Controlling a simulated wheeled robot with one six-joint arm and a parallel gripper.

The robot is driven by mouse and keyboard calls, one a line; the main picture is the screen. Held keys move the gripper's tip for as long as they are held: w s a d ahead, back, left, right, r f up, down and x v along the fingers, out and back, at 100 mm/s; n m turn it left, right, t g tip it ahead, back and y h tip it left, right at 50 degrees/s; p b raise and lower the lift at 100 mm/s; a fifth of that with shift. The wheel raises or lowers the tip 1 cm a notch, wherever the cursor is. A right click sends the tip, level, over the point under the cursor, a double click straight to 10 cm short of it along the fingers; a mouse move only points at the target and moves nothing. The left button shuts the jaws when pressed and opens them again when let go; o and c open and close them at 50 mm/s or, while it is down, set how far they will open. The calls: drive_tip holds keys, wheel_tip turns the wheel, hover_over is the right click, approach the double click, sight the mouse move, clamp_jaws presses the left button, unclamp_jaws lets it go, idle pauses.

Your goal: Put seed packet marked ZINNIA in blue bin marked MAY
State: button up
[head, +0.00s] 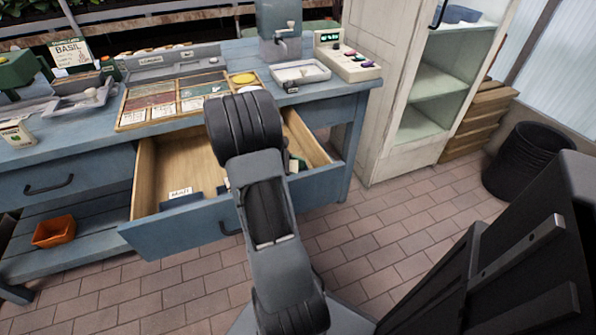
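A small blue bin (181,199) with a white label sits at the front of the open wooden drawer (158,163). The label seems to read MAY, but it is small and blurred. Part of a green and dark item (297,163) shows in the drawer at the right of my arm; I cannot tell what it is. No packet in view can be read as ZINNIA. A small pale packet or box (17,134) stands at the left of the bench, its print unreadable. My arm reaches over the drawer and hides its middle. My gripper does not show.
A white cabinet (385,95) stands right. An orange pot (54,231) is on the lower shelf. The tiled floor ahead is clear.

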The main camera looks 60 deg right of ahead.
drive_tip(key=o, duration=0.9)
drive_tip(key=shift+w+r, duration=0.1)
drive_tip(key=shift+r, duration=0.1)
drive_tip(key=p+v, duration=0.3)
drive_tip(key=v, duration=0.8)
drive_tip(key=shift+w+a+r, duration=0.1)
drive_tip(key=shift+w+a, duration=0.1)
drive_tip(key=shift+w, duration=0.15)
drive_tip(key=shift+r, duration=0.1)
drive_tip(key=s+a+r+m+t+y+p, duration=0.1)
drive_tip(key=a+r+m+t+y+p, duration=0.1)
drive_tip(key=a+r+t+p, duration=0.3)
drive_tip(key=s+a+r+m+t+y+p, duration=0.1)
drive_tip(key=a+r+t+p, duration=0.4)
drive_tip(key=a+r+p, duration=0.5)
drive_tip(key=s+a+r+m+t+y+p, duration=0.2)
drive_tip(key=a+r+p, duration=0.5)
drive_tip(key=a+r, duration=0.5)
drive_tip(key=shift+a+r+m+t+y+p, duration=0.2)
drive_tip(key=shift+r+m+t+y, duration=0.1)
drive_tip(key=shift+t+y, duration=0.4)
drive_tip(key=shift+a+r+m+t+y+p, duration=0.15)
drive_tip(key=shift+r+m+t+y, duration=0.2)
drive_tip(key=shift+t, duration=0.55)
